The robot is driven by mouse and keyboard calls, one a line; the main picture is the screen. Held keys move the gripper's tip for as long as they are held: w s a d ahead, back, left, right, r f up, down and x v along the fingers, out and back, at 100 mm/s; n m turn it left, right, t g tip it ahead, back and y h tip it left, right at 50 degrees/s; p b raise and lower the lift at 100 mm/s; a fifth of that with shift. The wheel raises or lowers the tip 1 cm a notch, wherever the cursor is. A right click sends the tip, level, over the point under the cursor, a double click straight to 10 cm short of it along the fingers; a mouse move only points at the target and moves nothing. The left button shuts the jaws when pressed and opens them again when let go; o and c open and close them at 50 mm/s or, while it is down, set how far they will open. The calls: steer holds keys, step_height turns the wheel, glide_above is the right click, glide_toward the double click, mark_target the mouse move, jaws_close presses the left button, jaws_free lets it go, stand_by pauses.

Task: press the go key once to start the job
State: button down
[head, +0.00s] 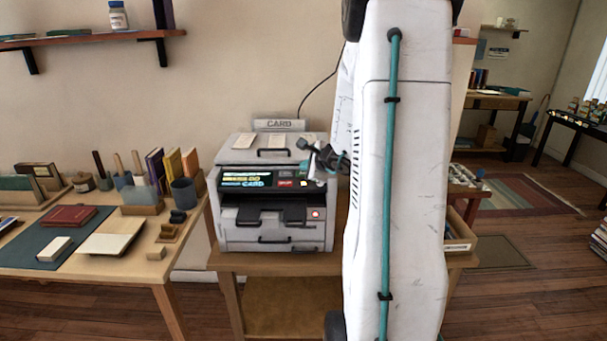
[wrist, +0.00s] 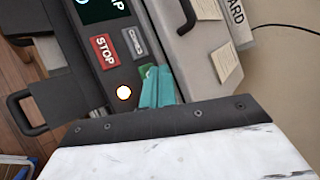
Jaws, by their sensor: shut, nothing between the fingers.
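The grey card machine (head: 270,225) stands on a wooden table, its dark control panel facing me. In the wrist view the panel holds a red STOP key (wrist: 104,52), a grey key (wrist: 134,42) and a round lit lamp (wrist: 124,92). A green patch (wrist: 147,70), which looks like the go key, lies beside the grey key; its label is hidden. My gripper (wrist: 158,84) is shut and empty, its teal fingers partly covering the green patch. I cannot tell whether they touch it. In the head view my gripper (head: 308,160) is at the panel's right end.
A CARD sign (head: 279,125) stands at the back of the machine. A round red-and-white button (head: 316,214) sits lower on its front. A desk (head: 150,268) with books and cups is at left. A box (head: 459,240) stands right, partly behind my arm.

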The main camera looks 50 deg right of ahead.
steer(key=shift+f, duration=0.1)
steer(key=shift+w+d+f, duration=0.1)
steer(key=shift+d+f, duration=0.05)
steer(key=shift+f, duration=0.2)
steer(key=shift+f, duration=0.15)
stand_by(0.4)
steer(key=shift+r, duration=0.6)
step_height(320, 180, up, 6)
steer(key=s+a, duration=0.1)
steer(key=shift+s+a+f, duration=0.15)
steer(key=shift+s+a, duration=0.05)
steer(key=shift+a, duration=0.15)
stand_by(0.9)
